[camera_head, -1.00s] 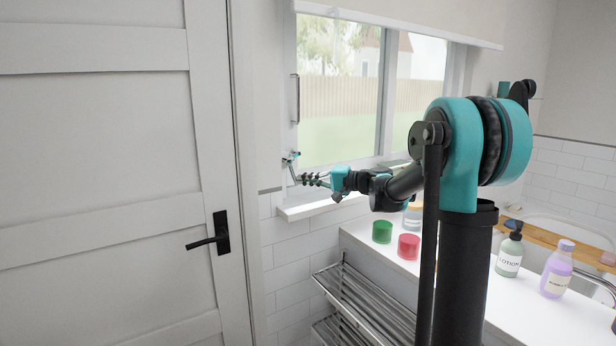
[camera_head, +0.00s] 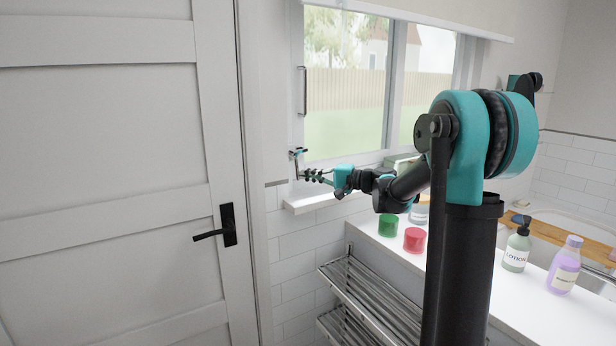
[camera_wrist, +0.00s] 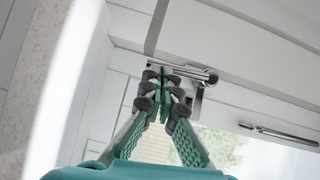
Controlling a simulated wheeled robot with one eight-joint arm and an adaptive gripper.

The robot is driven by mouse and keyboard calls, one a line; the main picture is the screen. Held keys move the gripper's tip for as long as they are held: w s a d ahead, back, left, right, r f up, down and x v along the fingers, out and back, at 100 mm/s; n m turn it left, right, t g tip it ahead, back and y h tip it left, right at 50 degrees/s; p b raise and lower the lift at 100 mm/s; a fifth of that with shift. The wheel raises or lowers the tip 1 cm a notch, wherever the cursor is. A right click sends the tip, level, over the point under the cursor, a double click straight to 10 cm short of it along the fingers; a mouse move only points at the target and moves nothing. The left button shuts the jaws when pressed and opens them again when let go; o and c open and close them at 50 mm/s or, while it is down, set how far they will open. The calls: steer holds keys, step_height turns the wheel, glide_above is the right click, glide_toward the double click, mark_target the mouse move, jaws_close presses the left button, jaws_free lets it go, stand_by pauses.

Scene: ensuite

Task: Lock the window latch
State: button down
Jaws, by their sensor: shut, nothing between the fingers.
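The window latch (camera_head: 298,153) is a small metal fitting at the lower left corner of the window frame. In the wrist view the latch (camera_wrist: 192,73) shows as a shiny bar with a plate below it, across the frame. My gripper (camera_head: 306,175) is just below the latch in the head view. In the wrist view my gripper (camera_wrist: 165,75) has its fingertips together, overlapping part of the latch bar. The fingers are shut with nothing held. They hide part of the latch, and I cannot tell whether they touch it.
A vertical handle (camera_head: 302,90) is on the window frame above the latch. The sill (camera_head: 318,200) lies under my gripper. A green jar (camera_head: 388,225), a red jar (camera_head: 414,240) and bottles stand on the white counter. A metal rack (camera_head: 365,290) is below; a closed door (camera_head: 110,180) is left.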

steer(key=v, duration=1.2)
